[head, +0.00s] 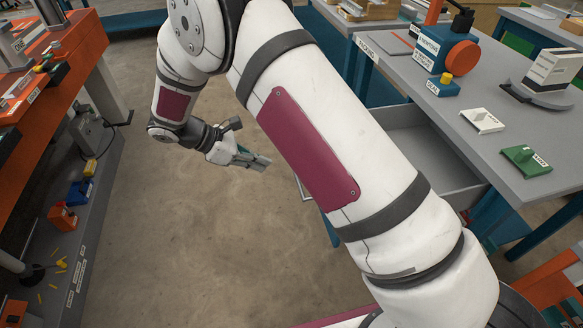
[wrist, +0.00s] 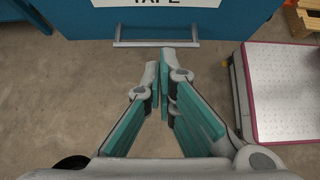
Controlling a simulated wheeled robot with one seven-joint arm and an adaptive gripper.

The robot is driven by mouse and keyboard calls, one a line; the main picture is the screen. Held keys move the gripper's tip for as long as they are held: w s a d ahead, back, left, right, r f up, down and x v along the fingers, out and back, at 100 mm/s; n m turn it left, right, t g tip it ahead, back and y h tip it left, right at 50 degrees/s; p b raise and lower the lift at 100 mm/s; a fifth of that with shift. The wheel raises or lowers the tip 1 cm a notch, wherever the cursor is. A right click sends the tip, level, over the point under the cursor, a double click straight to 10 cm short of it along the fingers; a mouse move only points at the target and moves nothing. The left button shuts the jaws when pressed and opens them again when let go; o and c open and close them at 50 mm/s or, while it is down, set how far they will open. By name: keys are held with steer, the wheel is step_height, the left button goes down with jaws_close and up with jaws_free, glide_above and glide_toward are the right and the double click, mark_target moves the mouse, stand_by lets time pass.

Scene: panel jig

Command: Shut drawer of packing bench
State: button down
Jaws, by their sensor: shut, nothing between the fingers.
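The packing bench (head: 420,85) is at the right in the head view, with a grey top. Its drawer (head: 432,150) stands open on the near left side, its grey inside visible and part of it hidden behind my arm. In the wrist view the blue drawer front (wrist: 235,25) carries a white label reading TAPE and a grey bar handle (wrist: 130,44). My gripper (head: 265,163) is shut and empty, left of the drawer in the head view. In the wrist view the fingertips (wrist: 165,56) point at the handle, just below it in the picture; I cannot tell whether they touch.
An orange bench (head: 75,60) with a grey lower shelf (head: 75,225) stands at the left. The concrete floor between the benches is clear.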

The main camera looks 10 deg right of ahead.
steer(key=d+r+x, duration=0.1)
steer(key=r+x, duration=0.1)
steer(key=x, duration=1)
steer(key=shift+d+f+b, duration=0.25)
steer(key=shift+d+b, duration=0.05)
steer(key=shift+d, duration=0.4)
steer(key=shift+d, duration=0.1)
steer(key=d+b, duration=0.1)
steer(key=d, duration=3.9)
steer(key=shift+d, duration=0.75)
steer(key=shift+r, duration=0.1)
